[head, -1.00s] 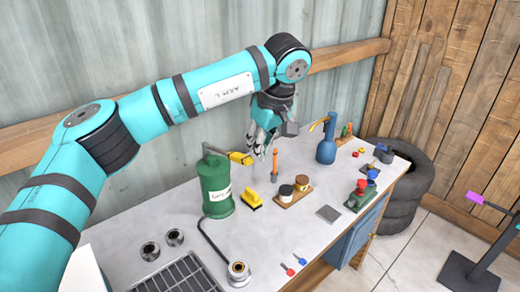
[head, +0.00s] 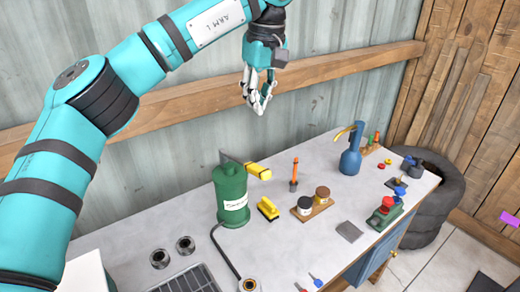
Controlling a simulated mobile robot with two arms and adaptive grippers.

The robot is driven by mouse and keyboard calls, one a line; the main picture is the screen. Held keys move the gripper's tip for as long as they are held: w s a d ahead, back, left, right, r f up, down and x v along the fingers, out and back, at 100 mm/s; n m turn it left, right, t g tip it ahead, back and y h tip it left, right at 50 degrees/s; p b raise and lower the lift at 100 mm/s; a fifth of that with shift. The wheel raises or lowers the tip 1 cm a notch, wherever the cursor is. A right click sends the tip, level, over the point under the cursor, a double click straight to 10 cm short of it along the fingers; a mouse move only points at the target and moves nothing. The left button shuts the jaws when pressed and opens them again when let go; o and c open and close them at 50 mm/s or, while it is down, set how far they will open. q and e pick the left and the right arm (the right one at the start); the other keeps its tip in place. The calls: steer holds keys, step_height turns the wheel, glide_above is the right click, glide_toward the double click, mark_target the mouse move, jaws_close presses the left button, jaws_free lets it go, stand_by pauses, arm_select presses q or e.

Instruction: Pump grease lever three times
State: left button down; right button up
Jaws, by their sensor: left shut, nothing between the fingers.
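The grease pump is a green canister (head: 231,196) with a white label, standing on the bench at the left-middle in the head view. Its lever has a yellow grip (head: 259,171) and sticks out to the right from the canister's top. A dark hose runs from its base to a round fitting (head: 250,285) at the bottom edge. My left gripper (head: 261,110) hangs above and behind the lever, fingers pointing down. It is shut and empty, apart from the lever. My right gripper is not in view.
On the bench (head: 300,245) are a yellow brush (head: 268,208), an upright orange tool (head: 294,172), two jars on a wooden tray (head: 312,210) and a blue oil can (head: 351,158). A metal grate (head: 188,281) lies at front left. Tires (head: 435,195) stand beyond the right end.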

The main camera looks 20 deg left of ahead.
arm_select(q)
steer(key=s, duration=0.2)
steer(key=p, duration=0.2)
glide_above(256, 165)
steer(key=f, duration=0.9)
steer(key=shift+a+f, duration=0.25)
steer(key=shift+f, duration=0.05)
steer(key=f, duration=0.1)
steer(key=f+p, duration=0.1)
steer(key=f, duration=0.1)
steer(key=shift+s+d, duration=0.2)
steer(key=shift+d, duration=0.2)
steer(key=shift+s+f, duration=0.15)
steer(key=shift+f, duration=0.2)
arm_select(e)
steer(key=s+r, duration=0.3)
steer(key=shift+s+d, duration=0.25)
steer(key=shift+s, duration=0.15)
